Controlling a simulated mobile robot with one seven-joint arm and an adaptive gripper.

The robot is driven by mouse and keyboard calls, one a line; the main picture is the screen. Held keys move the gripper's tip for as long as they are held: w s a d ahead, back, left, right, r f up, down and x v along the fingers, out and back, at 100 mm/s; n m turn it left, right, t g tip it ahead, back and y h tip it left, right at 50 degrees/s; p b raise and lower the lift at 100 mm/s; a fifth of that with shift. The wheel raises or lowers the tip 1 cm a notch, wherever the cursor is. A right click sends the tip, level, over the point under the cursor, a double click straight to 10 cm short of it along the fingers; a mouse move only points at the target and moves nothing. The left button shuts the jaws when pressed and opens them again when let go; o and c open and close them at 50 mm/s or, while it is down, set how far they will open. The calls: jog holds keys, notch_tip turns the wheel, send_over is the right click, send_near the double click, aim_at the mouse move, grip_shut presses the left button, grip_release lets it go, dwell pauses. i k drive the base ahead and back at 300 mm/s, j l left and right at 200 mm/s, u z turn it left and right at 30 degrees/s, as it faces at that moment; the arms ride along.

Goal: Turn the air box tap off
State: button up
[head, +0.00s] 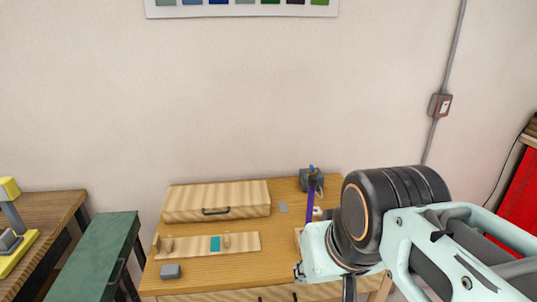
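The air box (319,186) is a small dark grey box at the back right of the wooden workbench (230,270), near the wall. A small blue piece, which looks like its tap (312,168), sits on top; its setting is too small to read. A purple strip or hose (310,200) runs down in front of the box. My arm's pale green and black wrist is in front of the bench's right side, right of and nearer than the box. My gripper (349,286) shows only as dark parts below the wrist; its fingers are mostly hidden.
A wooden case (217,203) with a dark handle lies at the back left of the bench. In front are a wooden board with a teal patch (215,244) and a grey block (170,271). A green bench (95,255) stands at left. A socket box (440,105) is on the wall.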

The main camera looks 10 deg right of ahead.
aim_at(311, 170)
jog(key=l+u, duration=0.45)
jog(key=l, duration=1.9)
jog(key=l+u, duration=0.25)
jog(key=l, duration=0.55)
jog(key=i+l+u, duration=0.15)
jog(key=l, duration=0.25)
jog(key=i+l+u, duration=0.1)
jog(key=l, duration=0.3)
jog(key=i+j, duration=0.05)
jog(key=i, duration=0.05)
